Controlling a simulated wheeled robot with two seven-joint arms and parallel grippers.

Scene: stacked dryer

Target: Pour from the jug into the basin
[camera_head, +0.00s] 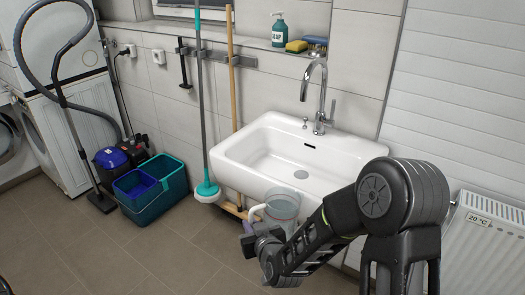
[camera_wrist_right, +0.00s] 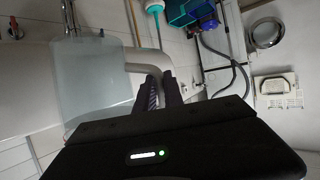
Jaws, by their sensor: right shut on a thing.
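The jug (camera_head: 284,207) is a clear, bluish see-through vessel with a white handle. It is in front of the basin's front edge in the head view, roughly upright. My right gripper (camera_head: 257,232) is shut on the jug's handle. In the right wrist view the two fingers (camera_wrist_right: 160,88) close around the handle and the jug body (camera_wrist_right: 85,85) is left of them. Whether the jug holds liquid is hard to tell. The basin (camera_head: 235,153) is a white wall sink, empty, with a drain and a chrome tap (camera_head: 319,95). My left gripper is not in view.
A green-headed mop (camera_head: 207,188) and a wooden pole (camera_head: 231,80) stand left of the basin. Teal and blue buckets (camera_head: 150,190) and a vacuum cleaner (camera_head: 111,160) are further left. A soap bottle (camera_head: 279,30) and sponges stand on the ledge. A radiator (camera_head: 480,245) is at right.

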